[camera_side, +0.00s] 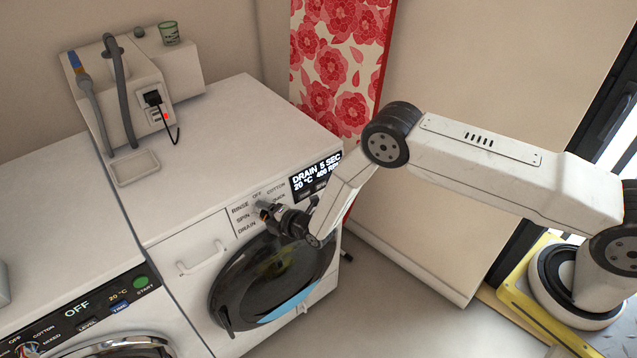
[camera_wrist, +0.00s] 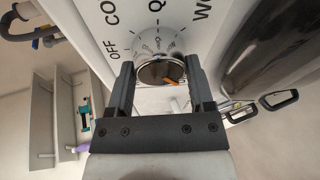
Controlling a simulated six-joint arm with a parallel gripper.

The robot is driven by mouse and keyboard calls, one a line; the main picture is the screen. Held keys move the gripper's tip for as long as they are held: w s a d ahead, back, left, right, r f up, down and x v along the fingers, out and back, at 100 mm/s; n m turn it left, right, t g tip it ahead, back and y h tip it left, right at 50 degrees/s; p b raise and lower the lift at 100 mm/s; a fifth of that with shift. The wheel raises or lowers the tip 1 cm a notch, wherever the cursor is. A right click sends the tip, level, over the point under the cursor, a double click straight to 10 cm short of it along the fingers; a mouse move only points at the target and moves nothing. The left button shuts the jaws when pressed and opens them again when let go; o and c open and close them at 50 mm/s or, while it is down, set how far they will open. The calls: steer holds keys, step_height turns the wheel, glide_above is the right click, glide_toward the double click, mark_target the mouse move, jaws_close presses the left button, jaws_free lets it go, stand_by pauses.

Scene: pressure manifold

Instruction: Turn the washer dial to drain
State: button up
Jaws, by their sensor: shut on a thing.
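The washer (camera_side: 205,205) on the right has a control panel with the labels RINSE, SPIN, DRAIN, OFF and COTTON around its dial. The round silver-white dial (camera_wrist: 158,44) shows in the wrist view between my two fingers, with an orange mark near its front face. My gripper (camera_side: 267,212) is shut on the dial, one finger on each side; it also shows in the wrist view (camera_wrist: 160,72). In the side view my gripper hides most of the dial. The washer's display (camera_side: 317,176) reads DRAIN 5 SEC, 20 °C and what looks like 400 RPM.
The dark round washer door (camera_side: 255,285) lies just below my gripper. A second washer at lower left has a display (camera_side: 77,308) reading OFF. A socket box (camera_side: 125,100) with hoses and a green cup (camera_side: 169,33) stand behind.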

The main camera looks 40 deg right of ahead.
steer(key=shift+n, duration=0.5)
steer(key=o, duration=1.2)
steer(key=shift+o, duration=0.2)
steer(key=v, duration=0.7)
steer(key=shift+s+r, duration=0.2)
steer(key=shift+s, duration=0.1)
steer(key=shift+d, duration=0.1)
